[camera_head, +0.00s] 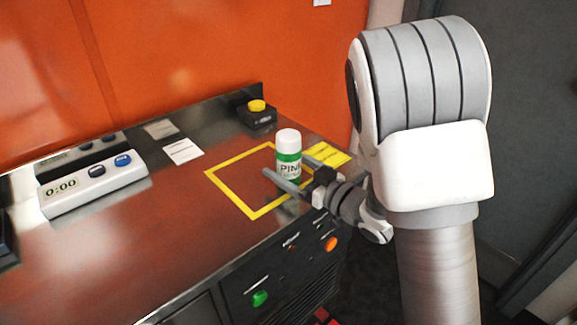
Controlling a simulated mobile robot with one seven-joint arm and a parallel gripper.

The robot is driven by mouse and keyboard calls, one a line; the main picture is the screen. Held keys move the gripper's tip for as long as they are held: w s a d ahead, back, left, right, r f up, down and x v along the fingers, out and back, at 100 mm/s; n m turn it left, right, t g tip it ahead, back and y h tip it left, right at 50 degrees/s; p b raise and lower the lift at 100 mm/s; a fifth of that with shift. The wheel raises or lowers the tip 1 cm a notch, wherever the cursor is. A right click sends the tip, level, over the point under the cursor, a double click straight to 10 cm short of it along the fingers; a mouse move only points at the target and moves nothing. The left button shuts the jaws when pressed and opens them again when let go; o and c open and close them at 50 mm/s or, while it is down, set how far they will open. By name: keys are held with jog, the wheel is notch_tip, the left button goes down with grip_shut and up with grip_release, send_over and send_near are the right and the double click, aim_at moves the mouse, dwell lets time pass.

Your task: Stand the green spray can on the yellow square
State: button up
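The spray can (288,142) is upright, with a white cap, a green band and a white label reading "PINK". It appears within the right part of the yellow square outline (228,193) on the steel counter. My gripper (292,172) reaches in low from the right, its grey fingers apart with the can between them. The near finger crosses in front of the can's lower part, and the far finger is at its right side, partly hidden. Whether the fingers press on the can, and whether its base touches the counter, I cannot tell.
A black box with a yellow button (257,106) stands behind the square. A yellow note (327,155) lies to its right, a white card (183,151) to its left. A timer box (93,187) is farther left.

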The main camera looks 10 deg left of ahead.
jog(key=shift+r, duration=0.1)
jog(key=shift+r+p, duration=0.2)
jog(key=shift+p, duration=0.2)
jog(key=v, duration=1.2)
jog(key=w+d+r+m+t+h, duration=0.3)
jog(key=w+d+h, duration=0.3)
jog(key=d+h, duration=0.15)
jog(key=s+d+r+m+g+h, duration=0.1)
jog(key=s+d+r+m+h, duration=0.25)
jog(key=d+h, duration=0.25)
jog(key=s+a+r+m+g, duration=0.1)
jog(key=s+m+g, duration=0.3)
jog(key=s, duration=1.5)
jog(key=a+g+h, duration=0.1)
jog(key=g, duration=0.2)
jog(key=shift+s+a, duration=0.25)
jog(key=shift+s, duration=0.1)
